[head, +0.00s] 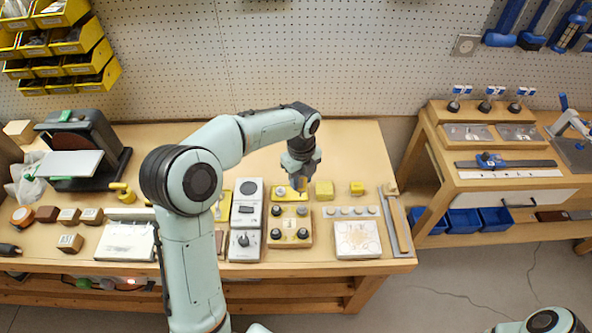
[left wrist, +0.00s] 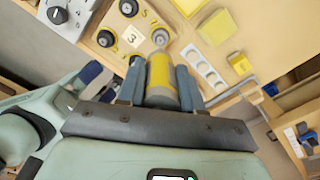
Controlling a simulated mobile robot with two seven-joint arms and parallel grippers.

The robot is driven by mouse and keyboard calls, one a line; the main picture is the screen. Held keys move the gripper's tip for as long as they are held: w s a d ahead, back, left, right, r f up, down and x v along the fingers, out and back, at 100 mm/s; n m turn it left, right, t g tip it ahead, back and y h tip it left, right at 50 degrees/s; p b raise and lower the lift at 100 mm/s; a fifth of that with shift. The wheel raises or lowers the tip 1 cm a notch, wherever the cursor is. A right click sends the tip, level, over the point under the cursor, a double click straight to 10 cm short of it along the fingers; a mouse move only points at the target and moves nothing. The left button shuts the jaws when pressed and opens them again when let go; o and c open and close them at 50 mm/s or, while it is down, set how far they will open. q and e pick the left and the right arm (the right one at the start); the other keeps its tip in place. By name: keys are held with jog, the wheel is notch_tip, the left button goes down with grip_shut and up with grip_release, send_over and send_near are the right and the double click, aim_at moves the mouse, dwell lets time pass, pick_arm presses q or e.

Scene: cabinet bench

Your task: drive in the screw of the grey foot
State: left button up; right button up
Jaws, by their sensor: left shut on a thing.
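My left gripper (head: 301,172) is shut on a yellow and grey cylindrical tool (left wrist: 161,82); in the left wrist view its fingers (left wrist: 162,86) grip both sides. The tool points at the grey foot (left wrist: 160,37), whose screw I cannot make out. I cannot tell whether tool and foot touch. The foot is on a tan plate (head: 289,223), at its far right corner in the head view. The other corners carry black feet (left wrist: 106,38). A tag marked 3 (left wrist: 134,40) lies between the feet. My right gripper is out of view.
A grey box with a dial (head: 244,245) stands left of the plate. A yellow block (head: 323,190) and a smaller one (head: 357,188) stand behind right. A strip with round spots (head: 351,211) and a white panel (head: 357,239) lie to the right.

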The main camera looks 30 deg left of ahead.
aim_at(302, 192)
pick_arm(q)
jog(key=shift+d+f, duration=0.15)
jog(key=shift+d, duration=0.2)
jog(key=shift+s+a+f+b, duration=0.1)
jog(key=shift+f+b, duration=0.9)
jog(key=shift+f, duration=1.5)
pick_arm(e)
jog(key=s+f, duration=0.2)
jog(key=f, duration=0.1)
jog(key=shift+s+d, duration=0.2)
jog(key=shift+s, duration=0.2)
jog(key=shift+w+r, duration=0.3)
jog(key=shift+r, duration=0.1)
pick_arm(q)
jog(key=shift+f, duration=0.35)
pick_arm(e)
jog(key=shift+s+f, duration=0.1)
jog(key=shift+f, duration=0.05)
pick_arm(q)
jog(key=shift+f+p, duration=0.35)
jog(key=shift+p, duration=0.1)
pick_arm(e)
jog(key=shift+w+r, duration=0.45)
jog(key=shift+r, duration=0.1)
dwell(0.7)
